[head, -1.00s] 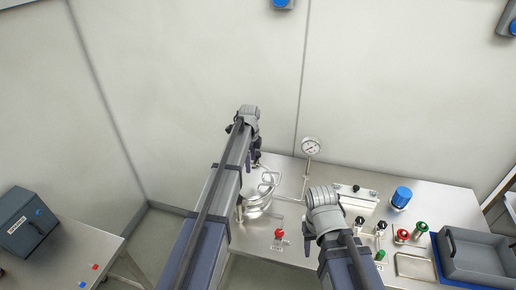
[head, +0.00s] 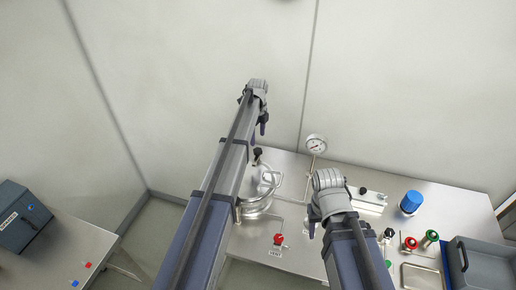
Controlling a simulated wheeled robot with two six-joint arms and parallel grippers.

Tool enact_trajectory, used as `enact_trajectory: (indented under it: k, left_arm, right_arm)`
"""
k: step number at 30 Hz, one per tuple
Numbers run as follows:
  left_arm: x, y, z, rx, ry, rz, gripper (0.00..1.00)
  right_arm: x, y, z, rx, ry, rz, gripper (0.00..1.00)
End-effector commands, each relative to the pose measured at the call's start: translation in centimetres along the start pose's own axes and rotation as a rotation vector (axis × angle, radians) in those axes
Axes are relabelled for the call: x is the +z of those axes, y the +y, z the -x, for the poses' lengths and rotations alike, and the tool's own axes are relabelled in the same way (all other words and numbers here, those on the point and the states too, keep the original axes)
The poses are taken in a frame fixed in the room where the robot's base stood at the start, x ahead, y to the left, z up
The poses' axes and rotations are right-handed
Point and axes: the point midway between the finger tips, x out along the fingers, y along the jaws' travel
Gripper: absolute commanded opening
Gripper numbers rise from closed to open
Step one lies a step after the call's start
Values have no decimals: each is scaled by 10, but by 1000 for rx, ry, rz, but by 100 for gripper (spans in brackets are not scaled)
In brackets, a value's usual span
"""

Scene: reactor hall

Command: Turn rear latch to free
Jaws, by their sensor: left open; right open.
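The steel vessel (head: 254,208) with its looped lid handle stands on the bench, partly hidden behind my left arm. A black knob (head: 258,152) shows at the vessel's rear; it looks like the rear latch, but its turn position cannot be told. My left gripper (head: 264,127) is open, fingers pointing down, in the picture just above the black knob and apart from it. My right gripper (head: 314,224) is open and empty, to the right of the vessel; its own wrist hides part of it.
A pressure gauge (head: 316,144) stands on a pipe behind the vessel. A red vent knob (head: 278,239) is in front. A blue cap (head: 411,202), red and green knobs and a grey tray (head: 488,264) are at right. A side table (head: 75,240) holds a dark box (head: 22,216).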

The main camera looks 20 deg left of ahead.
Motion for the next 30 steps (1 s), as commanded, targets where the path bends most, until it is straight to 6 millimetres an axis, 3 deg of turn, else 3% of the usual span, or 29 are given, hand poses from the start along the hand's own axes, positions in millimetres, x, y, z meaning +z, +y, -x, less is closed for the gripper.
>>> enact_trajectory:
  k: [18, 30]
  left_arm:
    - [0, 0, -71, 0, 0, 1, 78]
    - [0, 0, -73, 0, 0, 1, 76]
  right_arm:
    - [-5, -6, -70, 2, 2, 4, 50]
    - [-5, -6, -72, 2, 2, 6, 50]
